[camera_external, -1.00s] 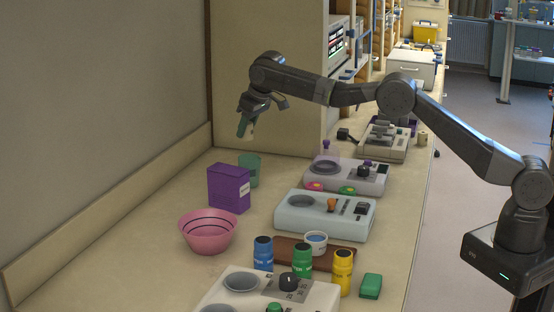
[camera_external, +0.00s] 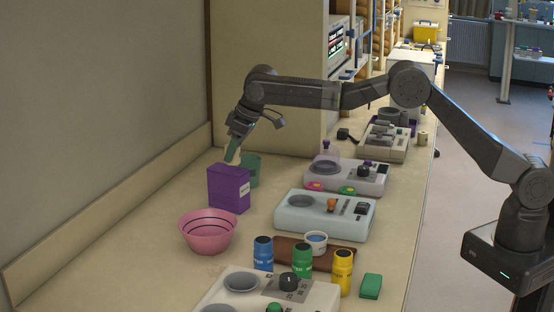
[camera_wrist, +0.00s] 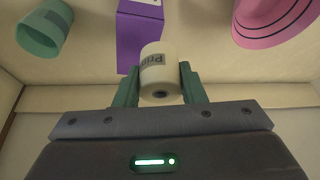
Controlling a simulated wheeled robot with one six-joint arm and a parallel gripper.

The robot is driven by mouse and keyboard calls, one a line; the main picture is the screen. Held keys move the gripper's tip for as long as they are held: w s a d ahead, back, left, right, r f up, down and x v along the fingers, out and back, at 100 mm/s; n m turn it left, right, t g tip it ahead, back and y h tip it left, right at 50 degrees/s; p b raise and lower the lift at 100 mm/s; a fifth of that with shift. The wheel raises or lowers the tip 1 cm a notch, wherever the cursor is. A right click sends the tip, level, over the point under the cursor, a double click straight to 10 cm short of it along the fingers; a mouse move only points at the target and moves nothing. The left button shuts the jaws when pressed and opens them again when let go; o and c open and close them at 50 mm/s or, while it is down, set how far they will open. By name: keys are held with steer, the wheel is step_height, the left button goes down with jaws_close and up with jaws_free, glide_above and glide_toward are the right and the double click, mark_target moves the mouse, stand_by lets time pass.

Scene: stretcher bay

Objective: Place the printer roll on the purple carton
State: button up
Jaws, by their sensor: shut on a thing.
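The printer roll (camera_wrist: 160,75) is a cream cylinder with a printed label, held between the green fingers of my gripper (camera_wrist: 158,88) in the wrist view. In the external view my gripper (camera_external: 234,152) points down just above and behind the purple carton, and the roll (camera_external: 236,158) is mostly hidden by the fingers. The purple carton (camera_external: 228,189) stands upright on the bench with a white label on its right side. In the wrist view the carton (camera_wrist: 139,40) is beyond the roll, slightly left. I cannot tell whether roll and carton touch.
A green cup (camera_external: 252,170) stands close behind the carton, and a pink bowl (camera_external: 208,234) is in front of it. Several pale devices, including one with an orange knob (camera_external: 325,218), line the right side. The wall (camera_external: 100,120) is at left.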

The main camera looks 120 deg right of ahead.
mark_target(234, 160)
steer(key=shift+f, duration=1.5)
steer(key=shift+f, duration=0.2)
steer(key=o, duration=1)
steer(key=shift+r, duration=0.1)
steer(key=b+v, duration=0.1)
steer(key=v, duration=1.1)
